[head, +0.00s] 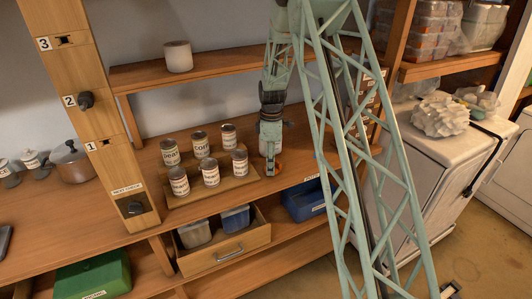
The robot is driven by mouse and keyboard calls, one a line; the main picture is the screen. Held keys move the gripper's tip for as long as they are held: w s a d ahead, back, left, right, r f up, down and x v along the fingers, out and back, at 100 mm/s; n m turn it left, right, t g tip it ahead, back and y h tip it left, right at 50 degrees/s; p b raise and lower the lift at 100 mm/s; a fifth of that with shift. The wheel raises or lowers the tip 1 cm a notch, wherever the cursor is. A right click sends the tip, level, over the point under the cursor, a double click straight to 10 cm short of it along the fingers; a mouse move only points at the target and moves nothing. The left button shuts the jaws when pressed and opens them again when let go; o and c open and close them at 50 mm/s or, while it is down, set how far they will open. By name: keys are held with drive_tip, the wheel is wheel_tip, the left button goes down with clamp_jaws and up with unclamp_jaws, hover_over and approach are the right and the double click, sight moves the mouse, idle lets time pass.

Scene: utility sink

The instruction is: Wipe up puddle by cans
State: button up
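Several labelled cans (211,175) stand upright in two rows on a stepped wooden stand on the wooden counter (150,232). One back can (201,145) appears to read "corn". My gripper (270,172) points down at the counter, just right of the cans and apart from them. A small orange-red thing (277,169) shows at its tip; I cannot tell whether it is held or only touched. The fingers are too small to tell open from shut. I cannot make out a puddle; part of the counter is hidden behind my arm.
A shelf with a white cup (178,56) runs above the counter. A wooden post (85,90) stands left of the cans. A pot (71,162) sits at the left. White appliances stand right.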

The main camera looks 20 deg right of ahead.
drive_tip(key=shift+a+r, duration=0.2)
drive_tip(key=shift+a, duration=0.1)
wheel_tip(320, 180, up, 3)
drive_tip(key=shift+d+r+p, duration=0.1)
drive_tip(key=shift+d+p, duration=0.05)
drive_tip(key=shift+p, duration=0.45)
drive_tip(key=shift+w+r, duration=0.1)
drive_tip(key=shift+r, duration=0.15)
drive_tip(key=shift+r+p, duration=0.75)
drive_tip(key=shift+r, duration=1.15)
